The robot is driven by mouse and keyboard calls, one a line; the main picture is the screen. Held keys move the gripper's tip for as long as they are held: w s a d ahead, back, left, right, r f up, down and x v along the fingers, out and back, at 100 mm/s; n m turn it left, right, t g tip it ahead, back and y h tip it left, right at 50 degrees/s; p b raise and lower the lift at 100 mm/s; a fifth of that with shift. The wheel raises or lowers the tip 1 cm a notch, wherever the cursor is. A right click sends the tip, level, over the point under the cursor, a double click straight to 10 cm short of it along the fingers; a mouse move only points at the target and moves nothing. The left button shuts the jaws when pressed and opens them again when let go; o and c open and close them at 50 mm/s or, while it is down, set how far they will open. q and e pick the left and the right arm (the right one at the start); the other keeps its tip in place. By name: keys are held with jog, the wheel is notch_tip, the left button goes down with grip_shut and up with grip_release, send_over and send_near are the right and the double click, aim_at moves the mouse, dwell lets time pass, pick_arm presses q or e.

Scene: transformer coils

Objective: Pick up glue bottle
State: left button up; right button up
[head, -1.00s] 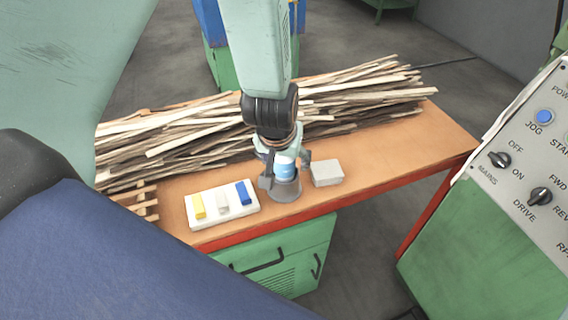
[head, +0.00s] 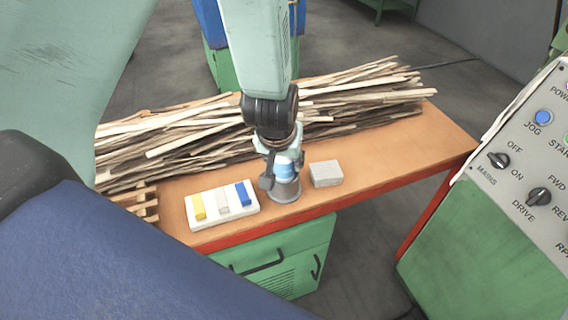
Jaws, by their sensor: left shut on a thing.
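The glue bottle (head: 285,171) is a small light-blue and white bottle standing in a round grey holder or base (head: 286,190) on the orange-topped bench. My left gripper (head: 283,175) comes down on it from above and is shut on it, with a dark finger at its left side. The gripper hides part of the bottle's upper end. My right gripper is not in view.
A white tray (head: 242,213) with yellow, white and blue blocks lies left of the bottle. A grey block (head: 326,174) sits close on its right. A pile of wooden strips (head: 190,138) lies behind. The bench (head: 400,150) is clear at right.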

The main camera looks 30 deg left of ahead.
pick_arm(q)
notch_tip(320, 180, up, 9)
jog(key=p, duration=0.6)
jog(key=shift+f, duration=0.2)
notch_tip(320, 180, up, 9)
jog(key=p, duration=0.8)
jog(key=shift+p, duration=0.4)
jog(key=shift+f, duration=0.1)
